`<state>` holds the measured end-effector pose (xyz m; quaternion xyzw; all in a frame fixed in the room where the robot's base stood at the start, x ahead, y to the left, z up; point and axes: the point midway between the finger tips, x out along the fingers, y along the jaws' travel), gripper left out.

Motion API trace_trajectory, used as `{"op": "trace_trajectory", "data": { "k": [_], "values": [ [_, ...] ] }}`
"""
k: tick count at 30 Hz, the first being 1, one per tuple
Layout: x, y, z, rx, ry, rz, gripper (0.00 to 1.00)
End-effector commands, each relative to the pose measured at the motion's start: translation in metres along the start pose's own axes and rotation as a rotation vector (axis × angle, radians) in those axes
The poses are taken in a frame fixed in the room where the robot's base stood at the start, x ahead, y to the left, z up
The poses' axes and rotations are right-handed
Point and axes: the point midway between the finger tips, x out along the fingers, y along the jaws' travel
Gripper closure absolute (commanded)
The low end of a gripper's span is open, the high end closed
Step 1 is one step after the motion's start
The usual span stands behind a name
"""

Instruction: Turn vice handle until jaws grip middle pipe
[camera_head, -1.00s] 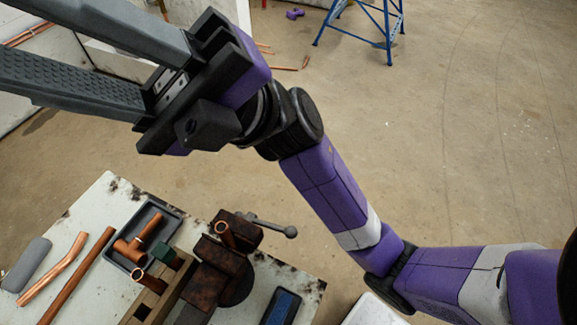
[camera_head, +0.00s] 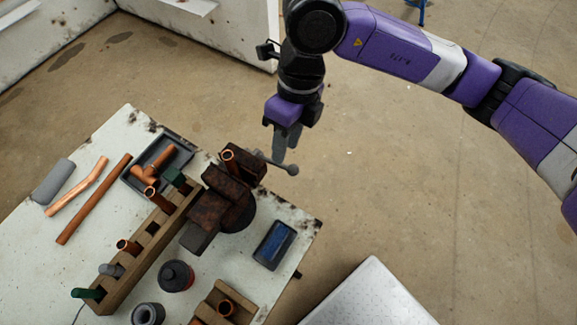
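The rusty brown vice (camera_head: 218,202) stands on the bench's right edge. Its grey bar handle (camera_head: 280,164), with a ball end, sticks out to the right past the edge. A copper pipe (camera_head: 229,159) stands upright at the vice's blocks; I cannot tell whether the jaws touch it. My gripper (camera_head: 285,150) points down at the handle, its grey fingertips overlapping or just behind the bar in this view. The fingers show nearly edge-on, so their gap and any contact with the handle cannot be told.
A wooden rack (camera_head: 150,240) on the white bench (camera_head: 100,150) holds copper pipes and green and grey pieces. A grey tray (camera_head: 137,178) holds a copper tee. Loose pipes, a dark-blue box (camera_head: 273,245) and a black-red container (camera_head: 176,276) lie around.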

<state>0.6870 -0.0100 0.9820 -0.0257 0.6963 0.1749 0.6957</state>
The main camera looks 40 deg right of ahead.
Motion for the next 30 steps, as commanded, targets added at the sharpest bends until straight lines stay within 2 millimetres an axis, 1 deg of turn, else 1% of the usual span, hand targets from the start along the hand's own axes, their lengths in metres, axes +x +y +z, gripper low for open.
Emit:
{"op": "trace_trajectory", "data": {
  "k": [1,5,8,15,19,24,30],
  "values": [
    [0.000,-0.005,-0.003,0.016,0.012,-0.020,0.67],
    [0.005,-0.006,-0.006,0.039,0.026,-0.027,0.67],
    [0.017,-0.006,-0.007,0.041,0.025,-0.023,0.67],
    [0.054,-0.006,-0.008,0.039,0.026,-0.021,0.67],
    [0.068,-0.006,-0.008,0.039,0.025,-0.022,0.67],
    [0.077,-0.007,-0.008,0.037,0.024,-0.022,0.67],
    [0.078,-0.007,-0.008,0.037,0.024,-0.023,0.67]
  ]
}}
